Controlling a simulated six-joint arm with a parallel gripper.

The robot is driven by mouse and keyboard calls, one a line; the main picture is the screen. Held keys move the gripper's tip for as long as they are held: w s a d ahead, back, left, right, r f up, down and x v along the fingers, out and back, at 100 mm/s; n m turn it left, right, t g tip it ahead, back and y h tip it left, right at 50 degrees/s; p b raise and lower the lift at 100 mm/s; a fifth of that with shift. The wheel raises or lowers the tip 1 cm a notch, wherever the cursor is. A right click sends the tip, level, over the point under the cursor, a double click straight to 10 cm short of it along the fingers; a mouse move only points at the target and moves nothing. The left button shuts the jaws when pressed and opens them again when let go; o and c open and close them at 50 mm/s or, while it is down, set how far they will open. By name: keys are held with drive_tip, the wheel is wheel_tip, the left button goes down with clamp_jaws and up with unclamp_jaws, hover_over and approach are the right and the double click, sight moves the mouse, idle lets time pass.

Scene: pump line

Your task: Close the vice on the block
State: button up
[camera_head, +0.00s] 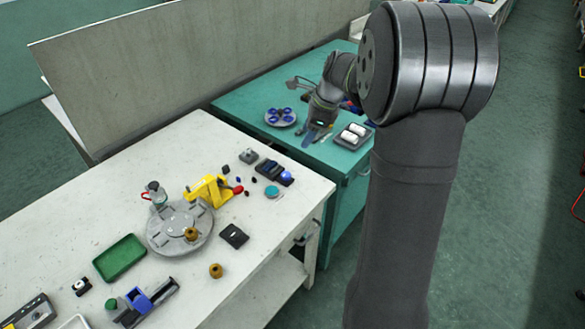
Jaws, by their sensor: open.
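A small device with a dark base and a blue body (138,298) lies at the front left of the white table and looks like the vice. A light grey piece shows at its right part, but I cannot tell whether this is the block or how wide the jaws stand. My gripper (316,136) is far from it, low over the green table at the back. It is open, and its fingers point down; I cannot make out anything between them.
A yellow clamp-like fixture (207,190), a grey round plate (165,238) and a green tray (119,258) stand on the white table (75,222). On the green table, a grey disc with blue rings (280,117) and a holder with two white cylinders (352,136) flank my gripper.

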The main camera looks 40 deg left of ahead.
sight(286, 174)
drive_tip(key=a+f, duration=0.2)
drive_tip(key=f, duration=0.4)
drive_tip(key=a+f+m, duration=0.1)
drive_tip(key=a+f, duration=0.1)
drive_tip(key=f, duration=0.4)
drive_tip(key=s+a+f+m, duration=0.1)
drive_tip(key=a+f, duration=0.1)
drive_tip(key=f, duration=0.4)
drive_tip(key=shift+a+f+g, duration=0.4)
drive_tip(key=c, duration=0.9)
